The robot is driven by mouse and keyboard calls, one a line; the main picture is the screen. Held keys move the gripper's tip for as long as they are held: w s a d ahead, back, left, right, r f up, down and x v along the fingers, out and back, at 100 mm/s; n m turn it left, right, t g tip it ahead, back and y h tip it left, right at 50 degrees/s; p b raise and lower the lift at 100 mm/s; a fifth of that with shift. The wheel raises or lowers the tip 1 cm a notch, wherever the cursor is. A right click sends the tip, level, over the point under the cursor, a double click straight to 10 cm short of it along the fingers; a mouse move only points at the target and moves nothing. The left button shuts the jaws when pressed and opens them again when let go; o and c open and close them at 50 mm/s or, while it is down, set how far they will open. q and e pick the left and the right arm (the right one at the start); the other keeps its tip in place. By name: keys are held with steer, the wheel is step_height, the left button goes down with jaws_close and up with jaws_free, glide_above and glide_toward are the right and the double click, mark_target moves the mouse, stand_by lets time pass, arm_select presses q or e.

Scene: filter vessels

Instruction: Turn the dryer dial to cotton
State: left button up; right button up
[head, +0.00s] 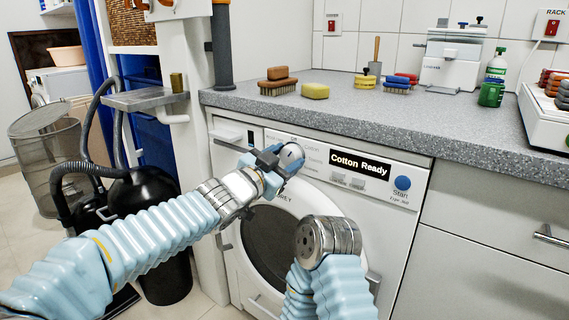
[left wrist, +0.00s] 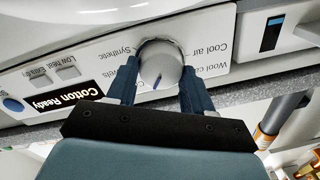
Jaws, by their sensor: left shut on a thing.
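The dryer (head: 400,215) stands under the counter, with a silver-white dial (head: 292,152) on its front panel. My left gripper (head: 278,159) is at the panel, its fingers closed on the dial. The display (head: 360,163) reads "Cotton Ready". My right arm shows low in front of the dryer door, but its gripper does not show.
A blue Start button (head: 402,183) and small buttons (head: 347,181) lie right of the dial. The grey counter (head: 330,110) above holds brushes, a yellow sponge (head: 315,91) and a green mug (head: 491,95). A black canister (head: 150,215) and mesh bin (head: 47,155) stand left.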

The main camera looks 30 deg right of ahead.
arm_select(q)
steer(key=shift+m, duration=0.8)
steer(key=o, duration=1)
steer(key=shift+o, duration=0.2)
steer(key=shift+a, duration=0.1)
steer(key=shift+s+a+b, duration=0.15)
steer(key=shift+a+b, duration=0.1)
steer(key=shift+b, duration=0.15)
steer(key=b+v, duration=0.1)
steer(key=v, duration=1.2)
steer(key=shift+f, duration=0.15)
